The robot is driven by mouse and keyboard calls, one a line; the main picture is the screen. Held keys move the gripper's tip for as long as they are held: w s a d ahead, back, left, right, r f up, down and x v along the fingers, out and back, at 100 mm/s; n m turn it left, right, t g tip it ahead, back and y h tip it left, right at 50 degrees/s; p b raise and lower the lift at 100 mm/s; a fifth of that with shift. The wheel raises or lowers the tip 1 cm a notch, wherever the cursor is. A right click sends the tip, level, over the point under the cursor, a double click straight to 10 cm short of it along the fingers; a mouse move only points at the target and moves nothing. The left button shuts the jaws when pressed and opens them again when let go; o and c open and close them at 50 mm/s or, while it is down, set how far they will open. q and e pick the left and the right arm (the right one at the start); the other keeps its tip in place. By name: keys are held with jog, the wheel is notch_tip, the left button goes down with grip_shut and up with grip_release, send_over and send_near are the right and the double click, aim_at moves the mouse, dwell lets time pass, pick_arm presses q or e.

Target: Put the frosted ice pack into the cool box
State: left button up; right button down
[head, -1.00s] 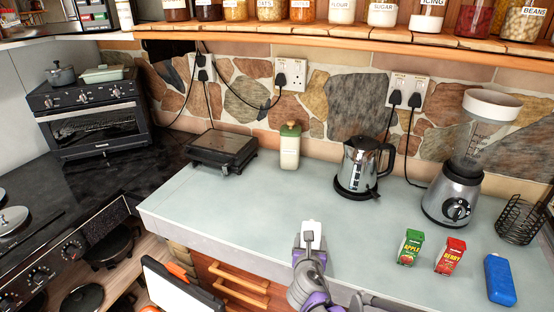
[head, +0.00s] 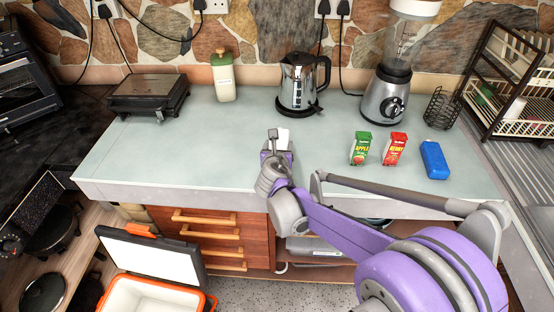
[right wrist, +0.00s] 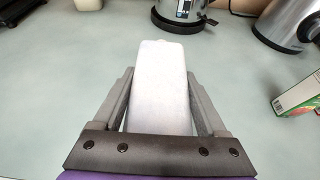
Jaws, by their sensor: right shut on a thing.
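The frosted ice pack (head: 284,135) is a white slab. My right gripper (head: 277,146) is shut on it over the counter, in front of the kettle. In the right wrist view the ice pack (right wrist: 162,85) stands out between the two fingers and points toward the kettle's base. Whether it touches the counter I cannot tell. The cool box (head: 150,296), orange with a white inside, is low at the bottom left, in front of the counter. Its lid (head: 152,254) is open; its lower part is cut off by the frame. My left gripper is not in view.
A green carton (head: 360,149), a red carton (head: 394,149) and a blue block (head: 434,160) stand right of the gripper. The kettle (head: 302,84), blender (head: 388,98), cream bottle (head: 223,78) and grill (head: 148,97) line the back. The counter's left front (head: 180,160) is clear.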

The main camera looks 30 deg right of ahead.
jog(key=shift+f, duration=2.5)
jog(key=shift+f+b, duration=0.1)
jog(key=shift+b, duration=0.25)
grip_release()
